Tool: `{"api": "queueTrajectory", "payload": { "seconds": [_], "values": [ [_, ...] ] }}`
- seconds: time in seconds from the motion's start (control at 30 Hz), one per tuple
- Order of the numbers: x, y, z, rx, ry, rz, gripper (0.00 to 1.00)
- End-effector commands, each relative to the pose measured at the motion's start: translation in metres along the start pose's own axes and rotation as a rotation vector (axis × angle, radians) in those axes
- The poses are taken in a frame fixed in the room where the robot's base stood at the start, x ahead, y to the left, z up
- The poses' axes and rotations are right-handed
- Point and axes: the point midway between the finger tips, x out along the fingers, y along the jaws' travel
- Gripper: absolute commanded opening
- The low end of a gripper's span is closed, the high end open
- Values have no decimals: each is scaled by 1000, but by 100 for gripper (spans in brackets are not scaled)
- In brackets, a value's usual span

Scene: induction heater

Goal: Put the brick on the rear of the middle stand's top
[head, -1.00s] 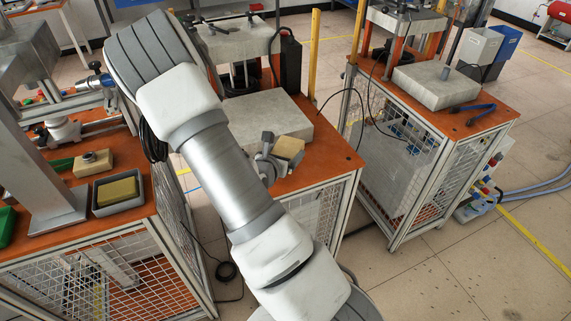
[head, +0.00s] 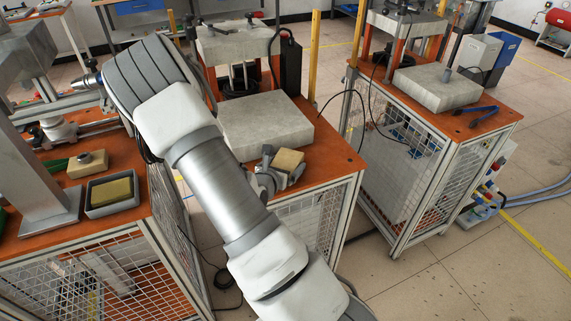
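The tan brick (head: 289,159) is at the end of my arm, over the front part of the middle stand's orange top (head: 337,158). My gripper (head: 279,165) is at the brick's left and appears shut on it. The fingers are small and partly hidden by my own arm and the brick. I cannot tell whether the brick touches the top. The rear of the top carries a press and is partly covered by my arm.
A thick grey slab (head: 270,123) lies on the middle stand behind the brick. A black upright box (head: 290,66) and a yellow post (head: 315,48) stand farther back. The left stand holds a grey tray (head: 113,207). The right stand (head: 490,117) carries another slab and blue-handled pliers.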

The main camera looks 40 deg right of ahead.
Motion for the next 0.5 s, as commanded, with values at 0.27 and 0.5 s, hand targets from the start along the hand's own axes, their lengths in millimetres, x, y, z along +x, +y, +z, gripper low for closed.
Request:
{"api": "queueTrajectory", "payload": {
  "seconds": [0.27, 0.5],
  "values": [
    [-7, 1, 4, 0, 1, 2, 100],
    [-57, 2, 4, 0, 1, 6, 100]
  ]
}}
